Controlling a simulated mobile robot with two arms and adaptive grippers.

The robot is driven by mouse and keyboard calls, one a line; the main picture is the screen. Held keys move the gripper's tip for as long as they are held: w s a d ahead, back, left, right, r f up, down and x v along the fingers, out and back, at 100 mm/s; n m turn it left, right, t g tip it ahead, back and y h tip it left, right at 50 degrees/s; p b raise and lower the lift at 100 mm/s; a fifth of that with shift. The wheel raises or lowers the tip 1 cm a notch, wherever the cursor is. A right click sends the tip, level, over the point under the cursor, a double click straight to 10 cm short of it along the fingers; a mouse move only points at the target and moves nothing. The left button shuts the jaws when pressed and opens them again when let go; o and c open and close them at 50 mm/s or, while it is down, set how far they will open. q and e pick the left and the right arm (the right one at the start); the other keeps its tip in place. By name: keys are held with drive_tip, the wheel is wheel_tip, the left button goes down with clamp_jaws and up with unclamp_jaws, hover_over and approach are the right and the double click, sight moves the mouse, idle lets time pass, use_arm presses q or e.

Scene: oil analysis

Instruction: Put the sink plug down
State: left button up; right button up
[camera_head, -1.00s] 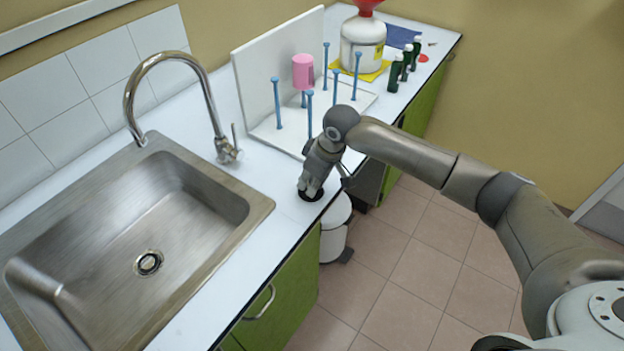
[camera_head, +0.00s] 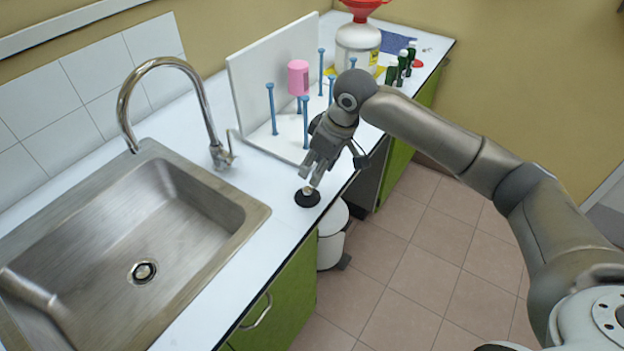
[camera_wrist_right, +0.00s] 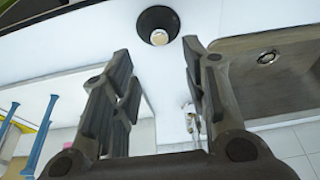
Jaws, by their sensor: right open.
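The sink plug (camera_head: 307,198) is a black disc with a pale knob. It lies on the white countertop to the right of the sink, near the counter's front edge. It also shows in the right wrist view (camera_wrist_right: 158,26), beyond the fingertips. My right gripper (camera_head: 313,176) is open and empty, just above the plug and apart from it. Its two spread fingers (camera_wrist_right: 152,60) show in the wrist view with nothing between them. My left gripper is not in view.
The steel sink (camera_head: 150,230) with its drain (camera_head: 143,271) and curved faucet (camera_head: 124,100) is at the left. A white drying rack (camera_head: 270,90) with blue pegs and a pink cup (camera_head: 298,77) stands behind my gripper. A white bin (camera_head: 331,240) stands on the floor below.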

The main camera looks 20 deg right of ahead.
drive_tip(key=shift+v, duration=1.5)
